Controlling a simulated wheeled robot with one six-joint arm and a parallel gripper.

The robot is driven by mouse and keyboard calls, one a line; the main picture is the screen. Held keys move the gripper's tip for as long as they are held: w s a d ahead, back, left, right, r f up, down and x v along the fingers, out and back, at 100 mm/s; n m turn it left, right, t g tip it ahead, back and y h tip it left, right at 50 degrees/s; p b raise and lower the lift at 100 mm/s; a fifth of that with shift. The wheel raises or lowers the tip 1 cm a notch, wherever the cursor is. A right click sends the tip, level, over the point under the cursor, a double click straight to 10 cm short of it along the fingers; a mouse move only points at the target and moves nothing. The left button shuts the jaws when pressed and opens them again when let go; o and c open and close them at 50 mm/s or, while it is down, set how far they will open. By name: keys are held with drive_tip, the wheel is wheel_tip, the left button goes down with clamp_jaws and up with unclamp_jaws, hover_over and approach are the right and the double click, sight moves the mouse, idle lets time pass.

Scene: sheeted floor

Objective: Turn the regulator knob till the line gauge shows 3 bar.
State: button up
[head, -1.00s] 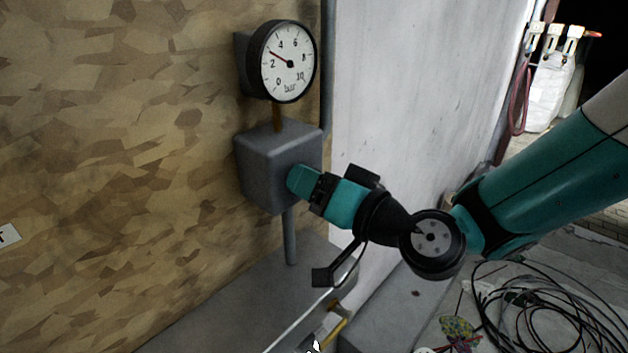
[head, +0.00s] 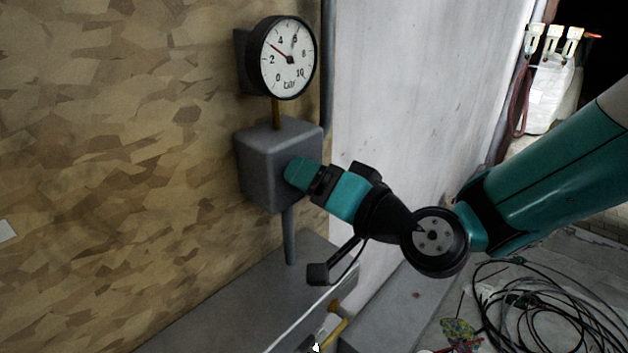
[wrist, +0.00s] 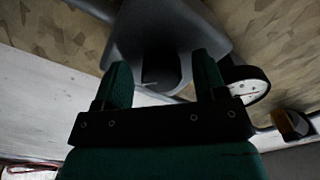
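The line gauge (head: 286,72) is a round white dial with a black rim on the wall. Its red needle points midway between 2 and 4, about 3 bar. Below it is the grey regulator box (head: 262,160). My gripper (head: 292,172) is at the box's right-hand face and hides the knob in the head view. In the wrist view, the dark regulator knob (wrist: 160,68) sits between the two green fingers of my gripper (wrist: 162,72). A narrow gap seems to show on each side of it, so the fingers look open around it. The gauge's edge (wrist: 246,84) also shows there.
A pipe (head: 290,235) runs down from the box to a grey ledge (head: 235,300). A pale wall panel (head: 400,100) stands to the right. Coiled black cables (head: 545,315) lie on the floor at lower right.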

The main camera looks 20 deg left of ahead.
idle(0.4)
drive_tip(key=b+v, duration=1.4)
drive_tip(key=v, duration=0.3)
drive_tip(key=shift+d+b, duration=0.2)
drive_tip(key=shift+b, duration=0.1)
drive_tip(key=s+d+f+n+g+h+p, duration=0.2)
drive_tip(key=s+d+f+g+h, duration=0.5)
drive_tip(key=d+f+h, duration=0.5)
drive_tip(key=shift+s+d+n+p, duration=0.4)
drive_tip(key=shift+s+d, duration=0.35)
idle(1.0)
